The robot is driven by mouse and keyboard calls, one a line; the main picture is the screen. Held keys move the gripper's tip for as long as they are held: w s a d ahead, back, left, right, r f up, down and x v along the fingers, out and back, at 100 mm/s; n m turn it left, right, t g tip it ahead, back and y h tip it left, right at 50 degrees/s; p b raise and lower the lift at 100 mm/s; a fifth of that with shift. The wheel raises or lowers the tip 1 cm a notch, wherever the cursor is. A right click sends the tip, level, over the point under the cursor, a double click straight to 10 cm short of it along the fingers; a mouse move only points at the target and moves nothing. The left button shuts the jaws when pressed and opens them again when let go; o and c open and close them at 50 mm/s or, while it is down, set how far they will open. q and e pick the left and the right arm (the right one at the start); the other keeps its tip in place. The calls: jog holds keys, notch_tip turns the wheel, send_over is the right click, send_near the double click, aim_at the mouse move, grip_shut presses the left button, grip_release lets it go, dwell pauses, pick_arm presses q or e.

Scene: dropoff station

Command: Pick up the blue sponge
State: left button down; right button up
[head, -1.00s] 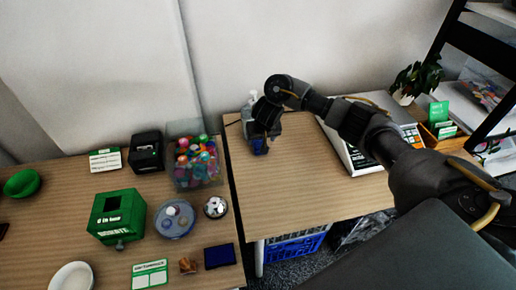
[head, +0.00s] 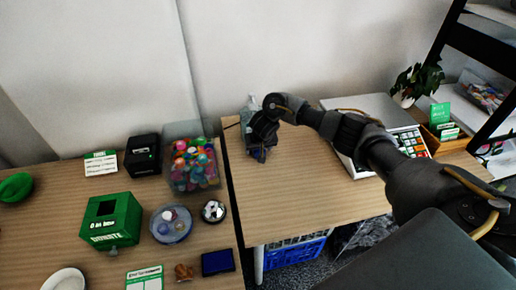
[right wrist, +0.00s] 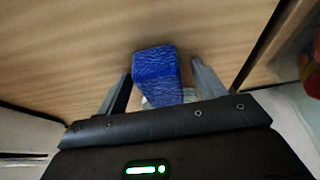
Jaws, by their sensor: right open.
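The blue sponge (right wrist: 156,70) is a bright blue, rough-textured block on the wooden table in the right wrist view. My right gripper (right wrist: 158,88) is open, with one finger on each side of the sponge and visible gaps between. In the head view, my right gripper (head: 260,153) is low over the far left corner of the right table and hides most of the sponge. My left gripper is not in view.
A clear bottle (head: 251,101) stands just behind the gripper. A scale-like device (head: 408,141) is to the right. Left of the gap between tables are a clear bin of colourful balls (head: 193,166), a green donation box (head: 112,220) and a flat dark blue pad (head: 217,262).

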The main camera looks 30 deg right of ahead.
jog(key=c, duration=1)
jog(key=shift+c, duration=0.2)
jog(key=shift+r, duration=0.3)
jog(key=r, duration=0.2)
jog(key=r+p, duration=0.1)
jog(key=shift+s+d+r, duration=0.1)
jog(key=shift+s+r, duration=0.25)
jog(key=s+d+r+p, duration=0.2)
jog(key=s+r+p, duration=0.6)
jog(key=s, duration=0.5)
jog(key=shift+d+r, duration=0.3)
jog(key=shift+r, duration=0.05)
